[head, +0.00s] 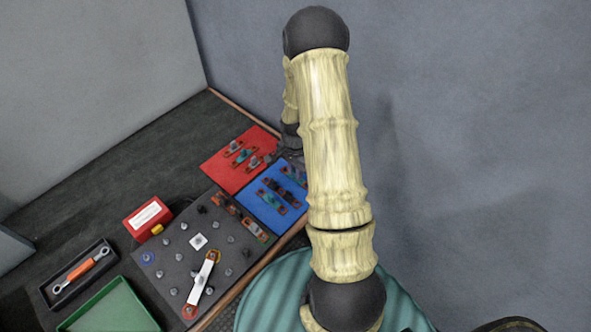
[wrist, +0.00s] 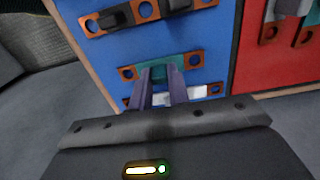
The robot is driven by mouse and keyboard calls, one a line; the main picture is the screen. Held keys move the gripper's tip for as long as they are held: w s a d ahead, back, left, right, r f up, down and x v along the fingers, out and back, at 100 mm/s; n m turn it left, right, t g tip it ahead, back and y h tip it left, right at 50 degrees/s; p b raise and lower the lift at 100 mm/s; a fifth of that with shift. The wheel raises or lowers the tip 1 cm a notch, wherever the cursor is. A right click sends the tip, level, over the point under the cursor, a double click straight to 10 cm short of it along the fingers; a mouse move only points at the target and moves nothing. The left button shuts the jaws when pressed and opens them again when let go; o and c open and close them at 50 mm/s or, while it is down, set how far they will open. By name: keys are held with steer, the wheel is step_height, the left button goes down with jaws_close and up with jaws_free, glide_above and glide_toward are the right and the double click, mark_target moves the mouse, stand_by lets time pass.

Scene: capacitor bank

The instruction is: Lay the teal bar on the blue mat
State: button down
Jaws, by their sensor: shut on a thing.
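The teal bar (wrist: 174,64), with copper ends that have holes, lies crosswise between the fingers of my gripper (wrist: 160,72) in the wrist view. My gripper is shut on its middle. The bar is over the blue mat (wrist: 112,46); whether it touches the mat or is just above it I cannot tell.
On the blue mat, a black bar (wrist: 118,17) and a white bar (wrist: 190,93) flank the teal bar. A red mat (head: 225,171) with several bars adjoins it. A grey board (head: 172,238) with posts, a red box (head: 146,217) and a green tray (head: 112,307) stand nearby.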

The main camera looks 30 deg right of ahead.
steer(key=shift+f, duration=0.25)
steer(key=c, duration=1.3)
jaws_free()
steer(key=shift+o, duration=0.2)
step_height(320, 180, up, 17)
steer(key=shift+r, duration=0.2)
steer(key=s+a+r+n+t+p, duration=0.2)
steer(key=s+a+r+n+p, duration=0.5)
steer(key=s+a+r+n, duration=0.4)
steer(key=s+a+n, duration=0.1)
steer(key=a+n, duration=0.1)
steer(key=n, duration=0.1)
steer(key=shift+s+a+r+t+p, duration=0.25)
steer(key=shift+a+r+t+p, duration=0.05)
steer(key=shift+r, duration=0.1)
